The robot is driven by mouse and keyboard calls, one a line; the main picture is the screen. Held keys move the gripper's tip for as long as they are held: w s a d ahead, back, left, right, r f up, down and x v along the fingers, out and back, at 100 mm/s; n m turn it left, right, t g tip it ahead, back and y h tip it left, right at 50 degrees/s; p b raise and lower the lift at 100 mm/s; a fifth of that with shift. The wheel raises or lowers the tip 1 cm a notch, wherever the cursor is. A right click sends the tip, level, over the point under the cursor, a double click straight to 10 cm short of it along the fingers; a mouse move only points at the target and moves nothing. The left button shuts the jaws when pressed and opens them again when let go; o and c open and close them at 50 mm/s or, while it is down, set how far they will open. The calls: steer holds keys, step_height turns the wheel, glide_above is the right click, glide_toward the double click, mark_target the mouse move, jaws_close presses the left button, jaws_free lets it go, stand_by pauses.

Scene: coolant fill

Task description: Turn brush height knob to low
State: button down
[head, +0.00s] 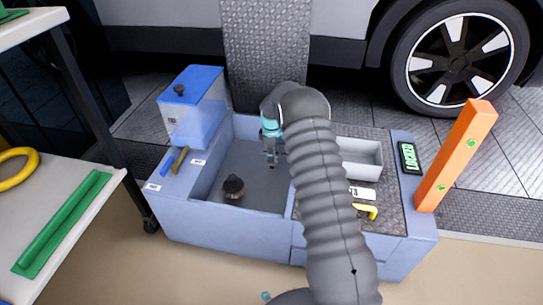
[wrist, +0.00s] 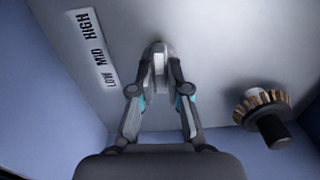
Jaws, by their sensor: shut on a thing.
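The brush height knob (wrist: 158,54) is a small grey, elongated piece on the grey floor of the basin in the wrist view. My gripper (wrist: 160,78) reaches down to it and its two fingers are shut on the knob, one on each side. A white label (wrist: 98,48) with HIGH, MID and LOW lies to the left of the knob, LOW being the end closest to my fingers. I cannot tell which mark the knob points to. In the head view my gripper (head: 271,157) is inside the basin, and the knob is too small or hidden there.
A round brush (wrist: 264,112) with a dark handle stands on the basin floor to the right; it also shows in the head view (head: 233,187). The basin's blue walls (head: 237,219) surround my gripper. A blue-lidded tank (head: 191,108) stands behind left, a grey tray (head: 362,160) right.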

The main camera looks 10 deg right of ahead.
steer(key=shift+n, duration=0.5)
steer(key=c, duration=1.1)
jaws_free()
steer(key=shift+c, duration=0.2)
steer(key=shift+r, duration=0.1)
step_height(320, 180, up, 12)
